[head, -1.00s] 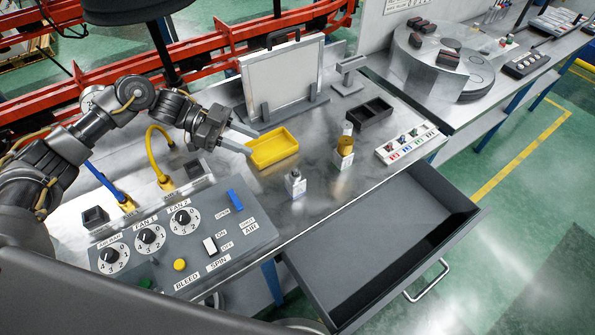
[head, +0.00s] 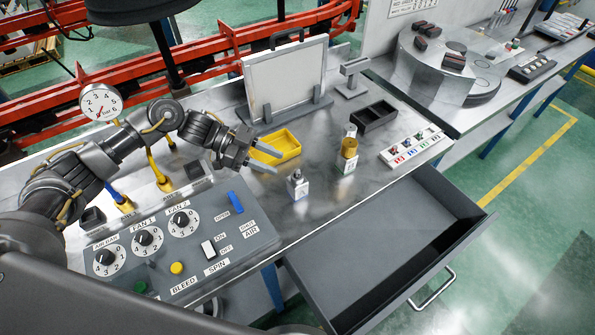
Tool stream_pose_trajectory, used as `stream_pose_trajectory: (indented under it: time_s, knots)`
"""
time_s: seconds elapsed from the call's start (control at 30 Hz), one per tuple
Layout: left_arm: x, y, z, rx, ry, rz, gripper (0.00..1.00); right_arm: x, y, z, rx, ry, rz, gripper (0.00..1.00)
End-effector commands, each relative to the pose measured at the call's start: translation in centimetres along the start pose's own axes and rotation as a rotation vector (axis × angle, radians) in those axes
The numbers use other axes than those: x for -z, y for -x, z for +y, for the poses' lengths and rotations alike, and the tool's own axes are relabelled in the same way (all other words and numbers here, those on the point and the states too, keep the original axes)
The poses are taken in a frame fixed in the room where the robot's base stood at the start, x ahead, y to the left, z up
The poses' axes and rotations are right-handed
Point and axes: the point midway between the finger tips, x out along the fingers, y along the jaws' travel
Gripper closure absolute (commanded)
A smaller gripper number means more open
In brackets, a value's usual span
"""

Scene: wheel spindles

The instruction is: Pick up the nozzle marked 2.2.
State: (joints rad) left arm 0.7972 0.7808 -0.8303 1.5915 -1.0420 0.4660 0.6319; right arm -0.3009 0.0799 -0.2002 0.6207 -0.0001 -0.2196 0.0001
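A white rack (head: 440,148) at the right of the bench holds several small nozzles (head: 411,141) above coloured labels. The labels are too small to read, so I cannot tell which nozzle is marked 2.2. My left gripper (head: 272,160) is open and empty, its fingers pointing right at the front left of the yellow tray (head: 288,139). The rack is well to the right of it. My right gripper is not in view.
A small bottle (head: 298,184) and an amber-coloured container (head: 348,148) stand between my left gripper and the rack. A dark two-part bin (head: 374,119) is behind them. An open drawer (head: 390,250) juts out in front. A control panel (head: 180,235) lies at left.

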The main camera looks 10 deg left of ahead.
Motion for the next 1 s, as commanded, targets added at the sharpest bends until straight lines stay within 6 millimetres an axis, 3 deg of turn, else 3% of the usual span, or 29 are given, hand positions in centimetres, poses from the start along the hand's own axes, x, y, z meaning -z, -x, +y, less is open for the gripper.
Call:
stream_pose_trajectory:
  time_s: [0.17, 0.33, 0.5, 0.77, 1.0]
  knots:
    - [0.3, -0.5, 0.1, -0.002, 0.001, 0.001, 0.6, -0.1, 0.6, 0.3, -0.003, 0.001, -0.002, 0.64]
    - [1.1, -2.9, 0.3, -0.003, 0.002, 0.002, 0.6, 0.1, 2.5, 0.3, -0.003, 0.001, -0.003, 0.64]
    - [0.8, -4.9, 0.3, -0.001, 0.002, 0.001, 0.6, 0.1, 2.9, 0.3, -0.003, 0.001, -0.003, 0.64]
    - [0.6, -5.3, 0.2, 0.0, 0.0, 0.0, 0.6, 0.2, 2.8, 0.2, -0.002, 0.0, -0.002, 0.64]
    - [0.6, -5.2, 0.2, 0.0, 0.0, 0.0, 0.89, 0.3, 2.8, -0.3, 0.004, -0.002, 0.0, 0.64]
